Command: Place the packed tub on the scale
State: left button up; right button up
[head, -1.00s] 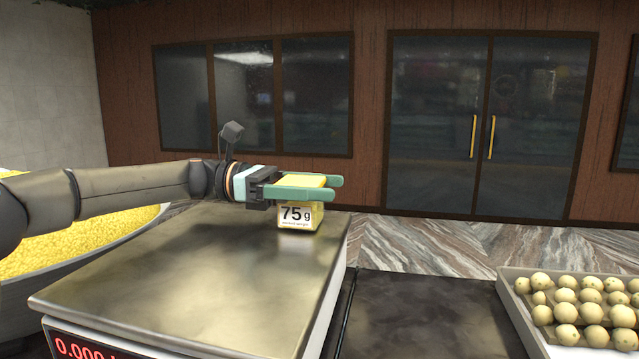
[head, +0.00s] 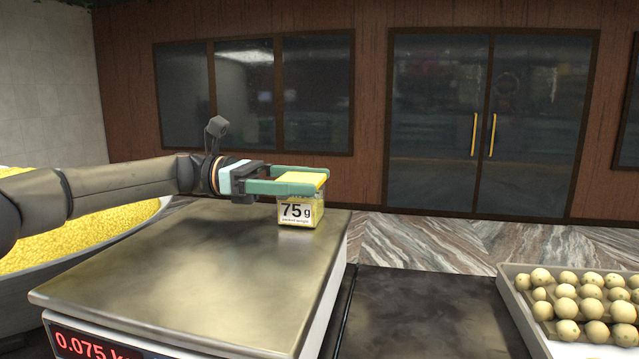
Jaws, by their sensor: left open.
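The packed tub (head: 300,213) is a small clear box with yellow contents, a yellow lid and a "75 g" label. It stands upright on the far right part of the scale's metal plate (head: 190,265). The scale's red display (head: 88,344) reads 0.075. My left gripper (head: 306,183) is open, its green fingers at the height of the lid with the tub's top still partly between them. The tub's far side is hidden. My right gripper does not show.
A large bowl (head: 95,252) of yellow food stands at the left. A tray (head: 520,312) of several round pale balls is at the right. The dark counter (head: 430,310) between scale and tray is clear.

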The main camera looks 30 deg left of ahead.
pick_arm(q)
jog(key=v, duration=0.9)
jog(key=shift+a+p, duration=0.3)
